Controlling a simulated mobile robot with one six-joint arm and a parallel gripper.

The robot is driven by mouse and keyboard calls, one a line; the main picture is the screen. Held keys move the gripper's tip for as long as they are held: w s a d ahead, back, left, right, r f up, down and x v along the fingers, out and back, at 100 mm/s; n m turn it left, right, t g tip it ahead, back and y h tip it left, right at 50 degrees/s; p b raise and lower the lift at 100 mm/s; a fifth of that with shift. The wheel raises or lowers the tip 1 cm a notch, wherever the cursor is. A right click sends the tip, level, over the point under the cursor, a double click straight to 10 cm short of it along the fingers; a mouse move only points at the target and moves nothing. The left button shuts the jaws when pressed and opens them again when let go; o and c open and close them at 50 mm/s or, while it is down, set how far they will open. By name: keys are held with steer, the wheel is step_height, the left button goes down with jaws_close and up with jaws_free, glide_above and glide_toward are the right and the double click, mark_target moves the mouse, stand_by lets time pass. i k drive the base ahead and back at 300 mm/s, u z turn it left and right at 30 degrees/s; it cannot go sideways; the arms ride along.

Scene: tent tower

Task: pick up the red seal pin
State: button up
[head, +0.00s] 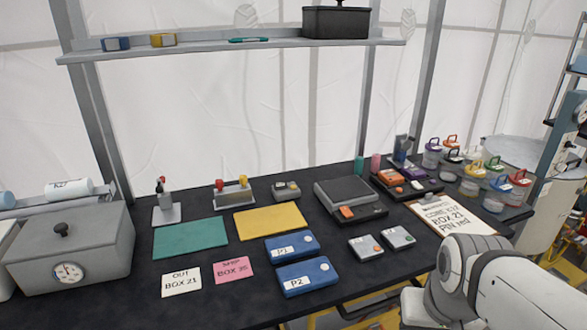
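A small metal holder (232,198) stands on the dark table behind the yellow mat. A red pin (219,184), which looks like the red seal pin, stands upright at its left end. A yellow pin (243,181) stands upright at its right end. The lower parts of both pins are hidden in the holder. A clipboard (455,216) at the right carries handwriting that seems to read "BOX 21" and "PIN red". My arm shows at the bottom right, far from the holder; my gripper is not in view.
A grey stand (166,214) with a red-tipped tool is left of the holder. Green (190,239) and yellow (271,221) mats lie in front. Blue boxes P1 (291,247) and P2 (306,278), a scale (347,191) and lidded jars (468,187) stand rightward. A shelf (230,49) hangs above.

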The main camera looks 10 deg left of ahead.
mark_target(219, 182)
steer(key=z, duration=1.7)
steer(key=k, duration=1.85)
steer(key=u, duration=1.45)
steer(key=i, duration=1.05)
steer(key=u, duration=0.05)
